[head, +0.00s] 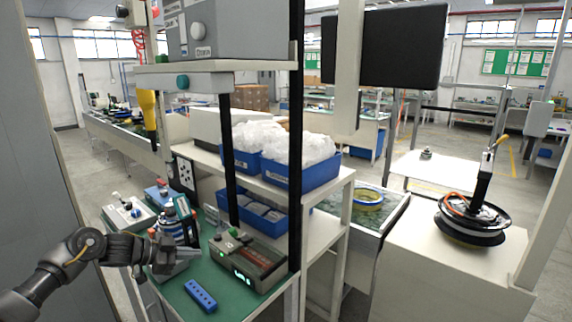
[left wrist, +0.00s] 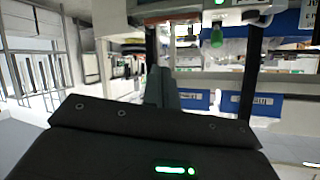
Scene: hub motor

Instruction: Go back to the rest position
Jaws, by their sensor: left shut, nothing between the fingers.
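My left arm reaches in from the left edge of the head view, and its gripper (head: 172,262) is over the green-topped workbench (head: 188,300). The gripper is shut and empty. In the left wrist view the closed fingers (left wrist: 160,88) point toward the shelves with blue bins. My right gripper is not in view. A hub motor (head: 472,218) with a dark upright shaft or tool over it sits on the white stand at the right, well apart from my left gripper.
A device with a green display (head: 247,262) and a blue block with holes (head: 200,295) lie on the bench close to the gripper. A small control box (head: 130,213) stands behind the arm. Blue bins with white bags (head: 300,165) fill the shelf. Black uprights (head: 297,120) rise from the bench.

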